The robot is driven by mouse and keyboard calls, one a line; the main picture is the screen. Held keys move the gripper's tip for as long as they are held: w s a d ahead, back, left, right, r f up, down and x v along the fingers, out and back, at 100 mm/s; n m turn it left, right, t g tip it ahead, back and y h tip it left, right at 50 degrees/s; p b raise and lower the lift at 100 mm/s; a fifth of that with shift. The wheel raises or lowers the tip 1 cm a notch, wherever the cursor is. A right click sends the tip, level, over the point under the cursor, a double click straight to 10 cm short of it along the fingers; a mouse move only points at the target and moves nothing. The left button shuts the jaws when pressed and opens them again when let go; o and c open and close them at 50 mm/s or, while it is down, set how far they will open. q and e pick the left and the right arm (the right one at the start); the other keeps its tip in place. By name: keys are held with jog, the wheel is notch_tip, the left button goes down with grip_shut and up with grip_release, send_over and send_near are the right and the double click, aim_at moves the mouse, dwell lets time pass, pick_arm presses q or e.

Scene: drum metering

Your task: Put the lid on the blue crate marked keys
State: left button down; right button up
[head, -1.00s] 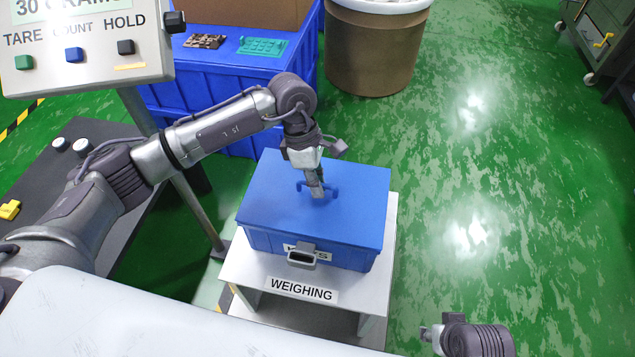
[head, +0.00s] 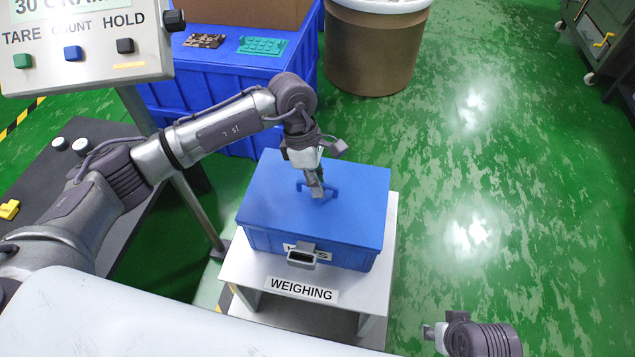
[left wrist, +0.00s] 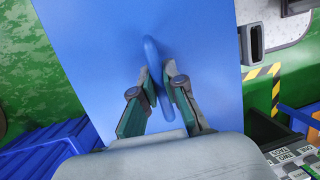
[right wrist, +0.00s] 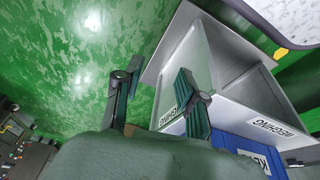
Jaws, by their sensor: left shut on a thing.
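The blue crate (head: 270,246) stands on a white stand labelled WEIGHING, its front label partly hidden by a grey handle or holder. The blue lid (head: 350,195) lies over the crate's top and looks level and lined up with its edges. My left gripper (head: 316,190) is shut on the handle in the middle of the lid; the left wrist view shows both fingers (left wrist: 160,85) on either side of the blue handle (left wrist: 155,60). My right gripper (right wrist: 160,85) is open and empty, low at the right of the stand; the crate (right wrist: 235,145) shows at its lower edge.
The white stand (head: 378,280) has an open shelf below. A large blue bin (head: 210,110) and a brown drum (head: 372,50) stand behind. A display panel (head: 85,45) with buttons is at upper left.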

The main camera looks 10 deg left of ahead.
jog(key=shift+r, duration=0.1)
dwell(0.3)
jog(key=shift+s+r, duration=0.1)
jog(key=shift+r, duration=0.35)
pick_arm(q)
jog(key=shift+f+b, duration=0.15)
jog(key=shift+b, duration=0.15)
pick_arm(e)
jog(key=shift+s+d+r, duration=0.1)
jog(key=shift+r, duration=0.3)
jog(key=shift+r, duration=0.2)
pick_arm(q)
jog(key=c, duration=0.8)
grip_release()
jog(key=shift+o, duration=0.6)
pick_arm(e)
jog(key=shift+f, duration=0.1)
